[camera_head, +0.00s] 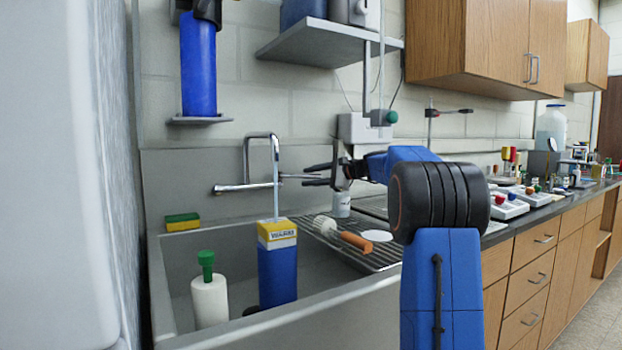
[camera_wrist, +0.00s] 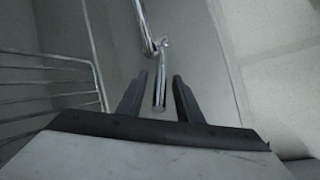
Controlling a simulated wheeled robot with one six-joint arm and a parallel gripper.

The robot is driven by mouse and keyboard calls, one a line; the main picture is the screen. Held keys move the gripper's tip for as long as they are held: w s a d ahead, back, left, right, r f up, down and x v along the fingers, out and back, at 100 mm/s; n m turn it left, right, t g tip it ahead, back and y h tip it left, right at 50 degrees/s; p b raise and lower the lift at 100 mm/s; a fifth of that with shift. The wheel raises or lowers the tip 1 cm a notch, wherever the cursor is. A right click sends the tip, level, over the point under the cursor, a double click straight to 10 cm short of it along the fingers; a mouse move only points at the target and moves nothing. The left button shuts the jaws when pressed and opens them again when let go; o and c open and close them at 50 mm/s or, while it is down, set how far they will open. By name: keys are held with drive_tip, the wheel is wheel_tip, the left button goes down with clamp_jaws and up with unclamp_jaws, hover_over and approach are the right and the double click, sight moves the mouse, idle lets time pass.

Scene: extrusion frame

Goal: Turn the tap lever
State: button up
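The chrome tap (camera_head: 262,137) stands at the back wall of the sink, with an arched spout and a lever on each side. The right tap lever (camera_head: 290,177) points toward my gripper (camera_head: 308,175). In the wrist view the lever (camera_wrist: 160,92) lies between the two dark fingers of my gripper (camera_wrist: 159,75), with visible gaps on both sides. My gripper is open around the lever's end. The left lever (camera_head: 230,189) is free. A pale stream of water (camera_head: 276,185) seems to run from the spout onto a blue and yellow carton (camera_head: 277,270).
In the sink stands a white bottle with a green top (camera_head: 209,295). A brush with an orange handle (camera_head: 352,240) and a small white jar (camera_head: 341,205) are on the drainboard to the right. A yellow-green sponge (camera_head: 183,222) lies on the left ledge. A shelf (camera_head: 325,43) hangs above.

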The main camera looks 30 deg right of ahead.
clamp_jaws()
